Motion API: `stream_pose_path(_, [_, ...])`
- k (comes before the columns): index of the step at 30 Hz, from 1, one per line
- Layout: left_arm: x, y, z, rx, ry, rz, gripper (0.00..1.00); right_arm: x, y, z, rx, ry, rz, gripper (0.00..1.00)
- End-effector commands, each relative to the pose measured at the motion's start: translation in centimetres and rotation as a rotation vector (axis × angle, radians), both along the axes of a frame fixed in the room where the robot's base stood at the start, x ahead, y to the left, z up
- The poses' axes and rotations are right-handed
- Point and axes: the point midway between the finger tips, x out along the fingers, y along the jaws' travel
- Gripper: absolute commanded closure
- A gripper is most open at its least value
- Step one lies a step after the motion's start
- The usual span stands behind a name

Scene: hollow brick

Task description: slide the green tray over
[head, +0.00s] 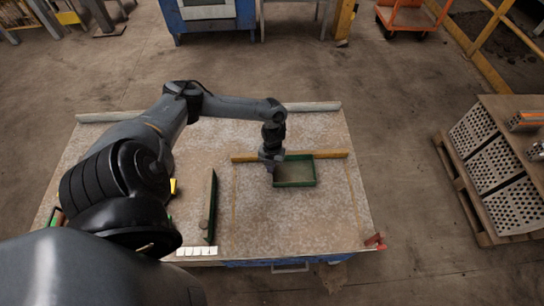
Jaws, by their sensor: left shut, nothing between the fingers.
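The green tray (295,184) lies on the table (270,221), right of its middle. It is shallow and looks empty, with a brownish floor. Its far side lies near a yellow-brown bar. My left gripper (270,166) points down at the tray's left far corner. It is shut with nothing held. From this view I cannot tell whether it touches the tray wall. The gripper and wrist hide that corner. My right gripper is not in view.
The yellow-brown bar (328,154) runs across the table behind the tray. A dark green-edged block (209,206) lies to the left. A red clamp-like piece (375,241) sits at the front right corner. Pallets with perforated bricks (497,170) stand right, off the table.

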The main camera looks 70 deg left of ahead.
Motion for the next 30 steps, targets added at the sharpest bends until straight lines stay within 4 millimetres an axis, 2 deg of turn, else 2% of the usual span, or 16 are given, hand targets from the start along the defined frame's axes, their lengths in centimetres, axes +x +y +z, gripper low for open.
stream_pose_path(5, [1.1,0.8,0.0,-0.003,-0.011,0.005,1.00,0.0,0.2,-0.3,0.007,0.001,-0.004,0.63])
stream_pose_path(18, [5.4,6.4,0.0,-0.005,-0.013,0.004,1.00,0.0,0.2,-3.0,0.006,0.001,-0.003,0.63])
stream_pose_path(30, [7.3,9.2,0.3,-0.006,-0.012,0.002,1.00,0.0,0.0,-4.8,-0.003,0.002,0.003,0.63])
